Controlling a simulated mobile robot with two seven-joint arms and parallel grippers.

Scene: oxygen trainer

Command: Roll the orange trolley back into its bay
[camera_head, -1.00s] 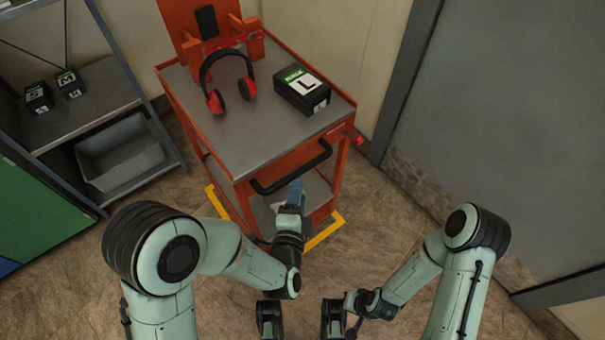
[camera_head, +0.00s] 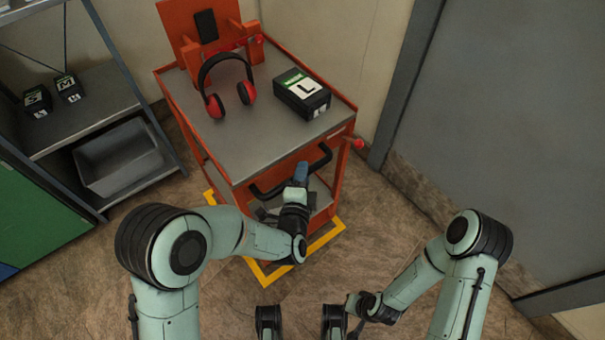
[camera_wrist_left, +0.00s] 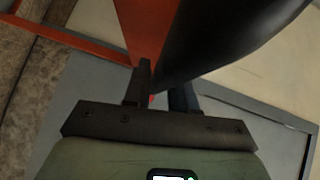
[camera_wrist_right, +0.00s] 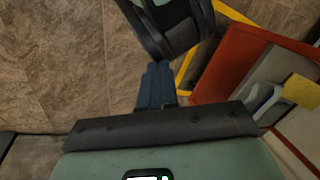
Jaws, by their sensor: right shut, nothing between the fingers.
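My left gripper (camera_head: 301,172) is at the handle. In the left wrist view the handle (camera_wrist_left: 235,35) crosses between its two separated fingers (camera_wrist_left: 160,88). I cannot tell whether they press on it. My right gripper (camera_wrist_right: 156,85) is shut and empty, low in front of the trolley. The trolley's lower front is partly hidden by my left arm.
The yellow bay outline (camera_head: 325,237) lies on the floor. Red headphones (camera_head: 227,85) and a black box marked L (camera_head: 302,94) rest on the trolley top. A shelf with a grey bin (camera_head: 118,160) is left; a grey door (camera_head: 490,130) is right. Floor in front is clear.

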